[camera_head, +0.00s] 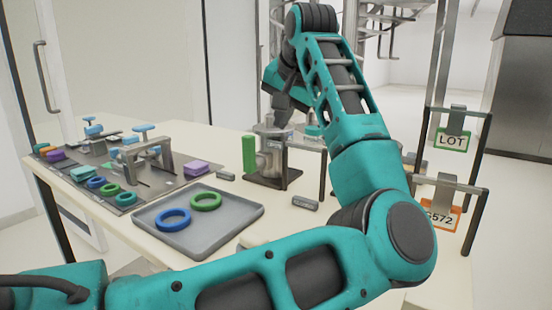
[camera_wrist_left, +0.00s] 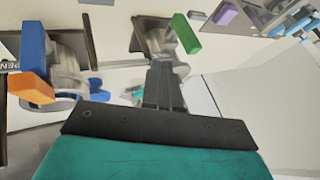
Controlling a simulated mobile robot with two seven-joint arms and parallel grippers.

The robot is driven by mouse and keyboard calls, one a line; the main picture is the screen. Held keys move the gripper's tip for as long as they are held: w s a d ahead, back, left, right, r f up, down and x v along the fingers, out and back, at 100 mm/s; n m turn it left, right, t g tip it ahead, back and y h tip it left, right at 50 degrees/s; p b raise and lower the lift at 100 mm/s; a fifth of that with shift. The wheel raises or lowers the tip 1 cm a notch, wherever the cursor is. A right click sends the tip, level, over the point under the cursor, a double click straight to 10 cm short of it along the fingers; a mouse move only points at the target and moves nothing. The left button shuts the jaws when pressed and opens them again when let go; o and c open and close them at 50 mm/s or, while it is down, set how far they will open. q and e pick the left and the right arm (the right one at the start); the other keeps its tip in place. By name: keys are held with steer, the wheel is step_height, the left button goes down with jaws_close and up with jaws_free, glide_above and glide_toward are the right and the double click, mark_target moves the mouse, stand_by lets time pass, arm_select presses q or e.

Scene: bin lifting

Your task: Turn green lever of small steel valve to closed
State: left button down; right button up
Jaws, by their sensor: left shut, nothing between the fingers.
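The small steel valve (camera_head: 271,160) stands on a dark base near the far middle of the table. Its green lever (camera_head: 249,155) appears as an upright green bar at the valve's left side. In the wrist view the green lever (camera_wrist_left: 187,34) lies just beyond and right of my left gripper (camera_wrist_left: 165,68), whose dark fingers are together and empty. In the head view this gripper (camera_head: 284,122) points down from above, close over the valve. Whether the fingers touch the valve is unclear. My right gripper is in neither view.
A grey tray (camera_head: 230,219) holds a blue ring (camera_head: 173,220) and a green ring (camera_head: 206,201). Fixtures with blue handles (camera_head: 143,141) stand at left. The wrist view shows blue (camera_wrist_left: 34,48) and orange (camera_wrist_left: 29,87) bars beside another valve. Tagged racks (camera_head: 470,187) stand at right.

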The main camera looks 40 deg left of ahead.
arm_select(q)
steer(key=shift+w+f, duration=0.15)
steer(key=shift+f, duration=0.15)
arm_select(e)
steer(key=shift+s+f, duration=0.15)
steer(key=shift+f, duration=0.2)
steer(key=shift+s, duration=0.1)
arm_select(q)
steer(key=b, duration=0.2)
glide_toward(253, 154)
steer(key=w+x, duration=0.1)
steer(key=x, duration=0.5)
steer(key=shift+d, duration=0.3)
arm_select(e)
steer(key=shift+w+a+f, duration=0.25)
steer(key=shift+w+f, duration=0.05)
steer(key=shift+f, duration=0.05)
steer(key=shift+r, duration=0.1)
